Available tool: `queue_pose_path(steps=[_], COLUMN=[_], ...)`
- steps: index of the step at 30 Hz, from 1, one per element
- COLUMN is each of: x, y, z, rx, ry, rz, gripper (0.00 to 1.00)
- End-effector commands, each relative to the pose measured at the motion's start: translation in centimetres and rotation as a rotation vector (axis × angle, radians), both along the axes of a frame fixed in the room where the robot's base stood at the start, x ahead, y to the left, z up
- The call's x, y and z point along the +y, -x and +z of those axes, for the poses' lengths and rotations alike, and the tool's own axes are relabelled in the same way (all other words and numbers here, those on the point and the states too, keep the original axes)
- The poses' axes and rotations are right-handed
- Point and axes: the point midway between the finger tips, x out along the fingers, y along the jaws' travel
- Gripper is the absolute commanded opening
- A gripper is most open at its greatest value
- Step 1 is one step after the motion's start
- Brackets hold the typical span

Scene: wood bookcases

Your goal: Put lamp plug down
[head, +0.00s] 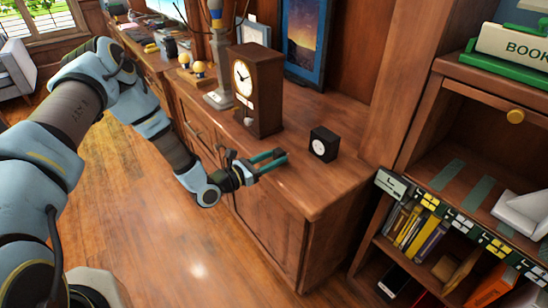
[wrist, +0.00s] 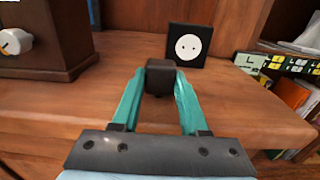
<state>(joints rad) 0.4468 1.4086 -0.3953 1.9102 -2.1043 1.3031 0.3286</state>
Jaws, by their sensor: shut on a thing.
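My gripper (head: 270,161) reaches in over the front edge of the wooden cabinet top (head: 310,185). In the wrist view its teal fingers (wrist: 160,92) are shut on a small dark block, the lamp plug (wrist: 160,75). In the head view the plug is too small to make out between the fingers. I cannot tell whether the plug touches the wood. A small black box with a white round two-hole face, like a socket (head: 324,144), stands just beyond the plug to the right; it also shows in the wrist view (wrist: 187,46).
A brown wooden clock (head: 257,90) stands left of the socket box, with a pale lamp stand (head: 219,70) behind it. A framed picture (head: 305,40) leans at the back. A bookcase with books (head: 425,235) is at the right. The cabinet top's front right is clear.

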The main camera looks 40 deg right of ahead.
Motion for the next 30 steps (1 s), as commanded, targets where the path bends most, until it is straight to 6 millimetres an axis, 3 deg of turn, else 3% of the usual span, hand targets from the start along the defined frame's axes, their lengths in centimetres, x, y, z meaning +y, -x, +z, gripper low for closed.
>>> queue_pose_path(steps=[11,12,19,30], x=[0.0,0.0,0.0,0.0], y=[0.0,0.0,0.0,0.0], z=[-0.8,-0.8,-0.8,0.2], rx=[-0.001,-0.001,-0.001,-0.001], ry=[0.0,0.0,0.0,0.0], rz=[0.0,0.0,0.0,-0.001], gripper=[0.0,0.47,0.73,0.74])
